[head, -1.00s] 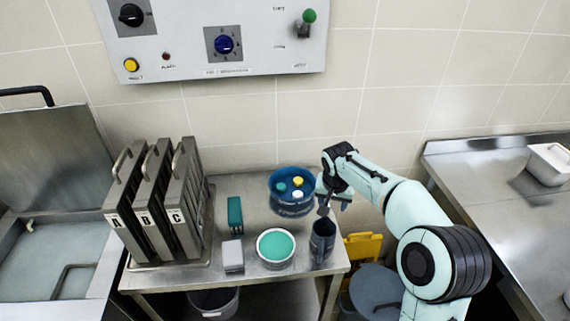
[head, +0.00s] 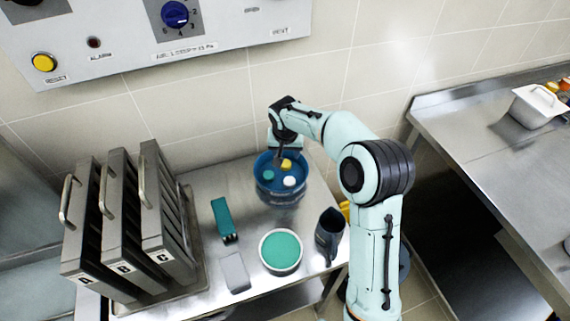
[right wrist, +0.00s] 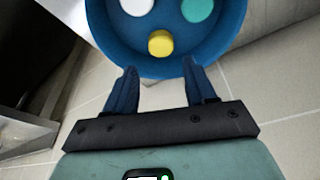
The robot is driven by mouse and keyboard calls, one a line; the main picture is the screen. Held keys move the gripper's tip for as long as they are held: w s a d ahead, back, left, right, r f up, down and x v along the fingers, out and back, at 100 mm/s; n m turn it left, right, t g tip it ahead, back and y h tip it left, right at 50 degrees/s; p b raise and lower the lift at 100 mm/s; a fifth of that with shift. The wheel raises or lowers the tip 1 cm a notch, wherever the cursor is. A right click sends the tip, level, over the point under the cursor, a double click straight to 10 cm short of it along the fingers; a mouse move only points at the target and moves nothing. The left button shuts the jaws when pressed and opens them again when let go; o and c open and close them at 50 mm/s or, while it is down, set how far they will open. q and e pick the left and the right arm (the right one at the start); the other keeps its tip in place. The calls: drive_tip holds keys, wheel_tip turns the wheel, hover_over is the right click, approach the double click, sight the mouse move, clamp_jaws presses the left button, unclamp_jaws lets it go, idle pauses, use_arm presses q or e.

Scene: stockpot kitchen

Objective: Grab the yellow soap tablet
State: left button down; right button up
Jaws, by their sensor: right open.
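The yellow soap tablet (head: 286,163) lies in the blue round tub (head: 281,196) on the steel table, with a teal tablet (head: 268,175) and a white tablet (head: 289,181). In the right wrist view the yellow tablet (right wrist: 161,43) is the nearest of the three, near the tub's rim. My right gripper (right wrist: 160,75) is open and empty, its fingertips at the tub's near edge, with the yellow tablet ahead between their lines. In the head view the right gripper (head: 280,150) is at the tub's back edge, partly hidden by the wrist. My left gripper is not in view.
A bowl of green contents (head: 281,251), a dark jug (head: 329,234), a teal box-shaped thing (head: 223,219) and a grey block (head: 235,272) stand on the table. The labelled racks A, B, C (head: 130,225) stand left. The tiled wall (head: 210,105) is close behind the tub.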

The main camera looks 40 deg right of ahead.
sight(286, 163)
drive_tip(key=shift+x, duration=3.75)
drive_tip(key=shift+a, duration=0.2)
drive_tip(key=c, duration=0.8)
